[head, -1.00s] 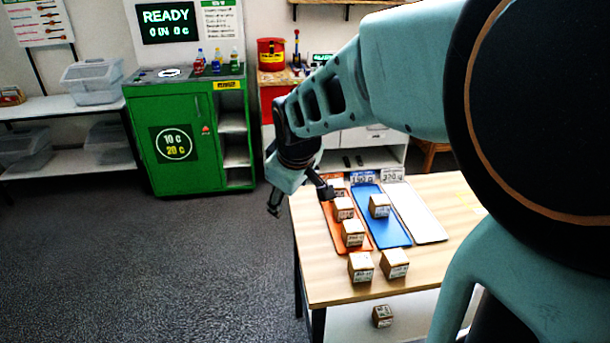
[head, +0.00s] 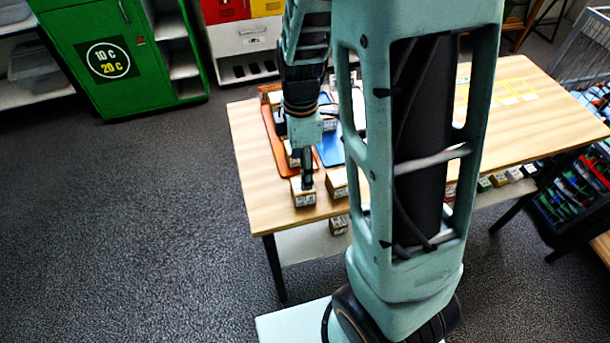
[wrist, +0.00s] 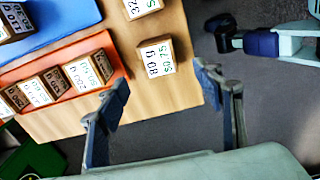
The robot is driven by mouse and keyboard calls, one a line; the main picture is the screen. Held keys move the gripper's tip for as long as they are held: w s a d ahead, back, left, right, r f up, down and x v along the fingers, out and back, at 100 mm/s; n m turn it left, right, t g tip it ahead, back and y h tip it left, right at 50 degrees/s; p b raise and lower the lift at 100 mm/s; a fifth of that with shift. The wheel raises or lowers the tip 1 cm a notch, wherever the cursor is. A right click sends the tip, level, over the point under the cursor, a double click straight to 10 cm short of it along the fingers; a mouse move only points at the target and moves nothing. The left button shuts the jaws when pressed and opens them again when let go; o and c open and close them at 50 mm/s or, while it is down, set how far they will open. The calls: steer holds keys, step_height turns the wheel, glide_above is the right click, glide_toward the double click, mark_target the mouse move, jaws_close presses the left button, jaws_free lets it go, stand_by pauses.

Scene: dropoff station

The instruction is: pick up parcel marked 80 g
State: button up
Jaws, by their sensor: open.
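The parcel marked 80 g is a small brown box with a white label (wrist: 157,57), standing on bare wood near the table's edge in the wrist view. In the head view it is the front-left box (head: 304,195), partly hidden by my gripper (head: 307,180). My gripper is open, and in the wrist view its two fingers (wrist: 162,86) are spread, one toward each side of the parcel. Nothing is between the fingertips. The gripper is just above the parcel in the head view; I cannot tell if it touches.
Another parcel (head: 337,183) stands close to the right; its label is cut off in the wrist view (wrist: 141,8). An orange tray (wrist: 117,67) holds several parcels, some marked 250 g. A blue tray (head: 330,148) lies beside it. The table's right part (head: 530,110) is mostly clear.

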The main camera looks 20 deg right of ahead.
step_height(320, 180, down, 4)
steer(key=shift+r, duration=0.1)
steer(key=shift+w+d+f, duration=0.1)
steer(key=shift+f, duration=1.55)
steer(key=shift+d+f, duration=0.1)
steer(key=shift+f, duration=1.55)
steer(key=c, duration=1.3)
steer(key=shift+o, duration=0.2)
